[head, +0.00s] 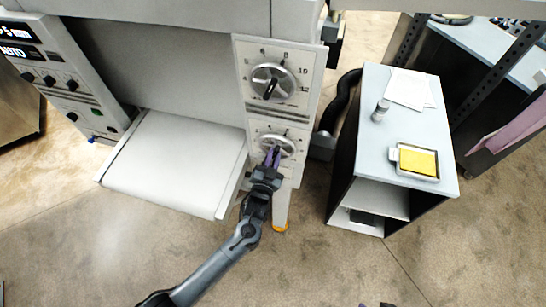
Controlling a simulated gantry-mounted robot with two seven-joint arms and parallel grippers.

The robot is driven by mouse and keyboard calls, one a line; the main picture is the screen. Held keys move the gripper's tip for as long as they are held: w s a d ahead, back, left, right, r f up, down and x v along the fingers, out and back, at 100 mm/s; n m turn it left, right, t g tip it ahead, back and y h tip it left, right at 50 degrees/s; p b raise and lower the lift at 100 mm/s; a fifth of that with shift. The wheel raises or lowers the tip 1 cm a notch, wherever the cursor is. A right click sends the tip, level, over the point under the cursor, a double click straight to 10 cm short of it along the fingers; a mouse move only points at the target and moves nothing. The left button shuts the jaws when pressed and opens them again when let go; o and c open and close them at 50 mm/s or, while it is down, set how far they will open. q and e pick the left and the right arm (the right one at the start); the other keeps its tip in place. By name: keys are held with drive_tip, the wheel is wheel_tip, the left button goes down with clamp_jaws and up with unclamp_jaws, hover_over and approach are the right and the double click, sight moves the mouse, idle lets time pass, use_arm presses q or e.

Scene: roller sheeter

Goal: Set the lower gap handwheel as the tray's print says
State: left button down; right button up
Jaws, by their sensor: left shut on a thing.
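The lower gap handwheel (288,143) is a grey wheel on the white panel at the front of the sheeter, below a similar upper handwheel (262,73). My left gripper (274,153), with purple fingers, reaches it from below and is shut on it, covering its lower middle. The scale marks around the lower wheel are too small and partly covered to read. A tray (393,154) with a yellow block lies on the side cabinet; no print on it can be read. Only a purple and dark tip of what seems my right gripper (374,305) shows at the bottom edge.
The side cabinet (370,145) stands right of the sheeter and also bears white papers (408,88) and a small cylinder (380,110). The sheeter's white bed (175,160) lies left of my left gripper. The floor in front is clear.

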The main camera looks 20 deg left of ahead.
use_arm(q)
drive_tip(key=c, duration=1.1)
unclamp_jaws()
drive_tip(key=s, duration=0.3)
drive_tip(key=s+b, duration=0.1)
drive_tip(key=s, duration=0.3)
drive_tip(key=s+d, duration=0.1)
drive_tip(key=s, duration=0.2)
drive_tip(key=shift+s+b, duration=0.3)
drive_tip(key=shift+s, duration=0.1)
